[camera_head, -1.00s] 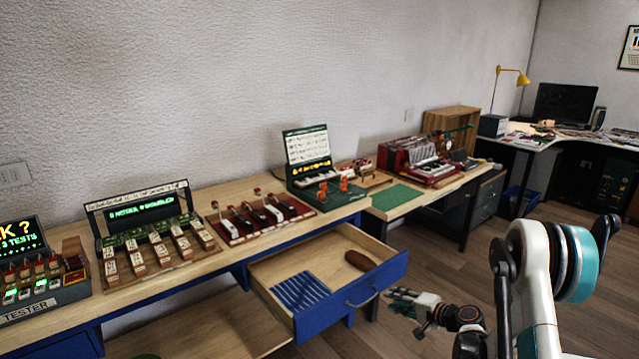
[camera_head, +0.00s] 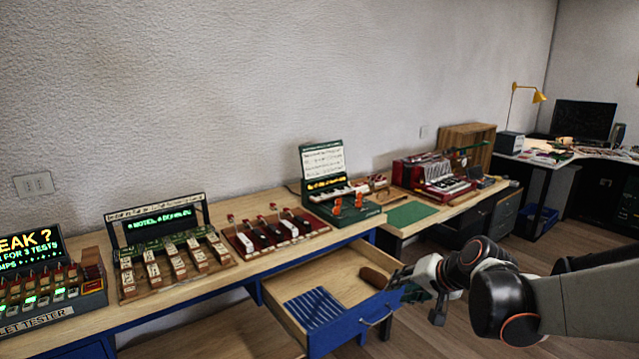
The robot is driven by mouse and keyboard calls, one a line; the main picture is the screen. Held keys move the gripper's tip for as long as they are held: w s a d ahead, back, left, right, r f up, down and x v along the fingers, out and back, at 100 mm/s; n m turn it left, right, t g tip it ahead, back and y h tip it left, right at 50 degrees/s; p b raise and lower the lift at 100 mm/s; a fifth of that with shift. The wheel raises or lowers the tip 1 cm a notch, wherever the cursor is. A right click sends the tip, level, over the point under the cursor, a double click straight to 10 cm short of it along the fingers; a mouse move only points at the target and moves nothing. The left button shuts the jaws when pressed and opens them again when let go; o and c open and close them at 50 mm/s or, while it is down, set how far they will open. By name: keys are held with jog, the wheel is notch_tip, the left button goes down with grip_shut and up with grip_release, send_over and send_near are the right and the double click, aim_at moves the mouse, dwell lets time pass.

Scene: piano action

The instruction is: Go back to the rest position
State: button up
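My gripper (camera_head: 405,279) is at the right end of the open blue drawer (camera_head: 352,325), near its front corner. Its dark fingers overlap the drawer's right edge in the picture; I cannot tell whether they touch it. The fingers are too small and dark to show whether they are open or shut. My arm reaches in from the right edge of the view. A brown oval object (camera_head: 375,277) lies in the drawer close to the fingertips, and a blue striped piece (camera_head: 314,308) lies at the drawer's left.
On the bench stand a tester (camera_head: 40,288), a key rack with a green display (camera_head: 165,250), a red key tray (camera_head: 275,232) and a green music stand unit (camera_head: 335,185). A red accordion (camera_head: 440,180) and green mat (camera_head: 410,213) are further right. Floor shows at right.

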jog(key=s+r+n+h, duration=0.1)
jog(key=s+n+h, duration=0.1)
jog(key=s, duration=1.1)
jog(key=s+d+r+n+h, duration=0.1)
jog(key=s+r+n+h, duration=0.1)
jog(key=s, duration=1.1)
jog(key=shift+d+r+n+g, duration=0.15)
jog(key=shift+d+n+g, duration=0.15)
jog(key=shift+n, duration=0.3)
